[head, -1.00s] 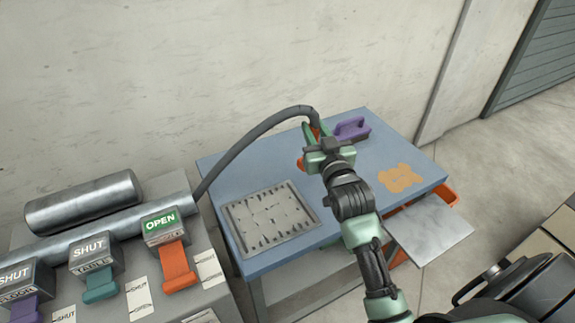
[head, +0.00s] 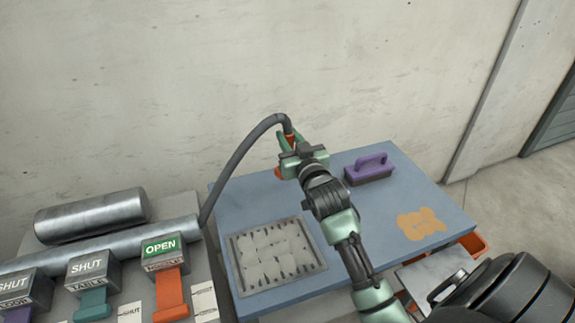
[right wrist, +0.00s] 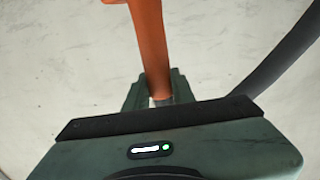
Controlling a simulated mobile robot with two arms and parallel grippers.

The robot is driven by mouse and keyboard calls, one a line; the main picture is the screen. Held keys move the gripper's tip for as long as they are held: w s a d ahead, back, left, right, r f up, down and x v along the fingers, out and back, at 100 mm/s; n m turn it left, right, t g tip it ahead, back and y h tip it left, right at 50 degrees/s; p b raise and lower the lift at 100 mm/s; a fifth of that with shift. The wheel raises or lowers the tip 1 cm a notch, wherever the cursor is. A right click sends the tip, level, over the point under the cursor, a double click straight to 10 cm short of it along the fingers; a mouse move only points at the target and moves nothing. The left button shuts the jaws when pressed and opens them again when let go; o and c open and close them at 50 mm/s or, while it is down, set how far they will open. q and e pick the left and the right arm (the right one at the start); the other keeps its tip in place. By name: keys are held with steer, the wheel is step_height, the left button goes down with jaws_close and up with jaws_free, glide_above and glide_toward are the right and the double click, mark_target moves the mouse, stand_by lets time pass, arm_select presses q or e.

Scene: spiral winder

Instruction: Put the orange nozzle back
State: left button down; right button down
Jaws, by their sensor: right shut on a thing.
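The orange nozzle (right wrist: 150,45) is between the fingers of my right gripper (right wrist: 158,92) in the right wrist view. In the head view my right gripper (head: 287,150) is shut on it above the back of the blue table (head: 330,230), and only small orange parts show around the fingers. A dark grey hose (head: 241,155) arches from the pipe at the left up to the nozzle. The orange lever (head: 169,290) hangs under a green OPEN sign (head: 160,247). My left gripper is not in view.
A grey tray (head: 234,262) of pale rounded lumps lies front left on the table. A purple brush (head: 370,168) stands at the back, and an orange-tan patch (head: 420,224) lies at the right. Teal (head: 93,304) and purple levers under SHUT signs are at the left.

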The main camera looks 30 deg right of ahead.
step_height(320, 180, down, 9)
steer(key=shift+r, duration=0.1)
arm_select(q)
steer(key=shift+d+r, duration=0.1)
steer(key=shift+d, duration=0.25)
arm_select(e)
steer(key=shift+f, duration=0.2)
steer(key=c, duration=1.2)
jaws_free()
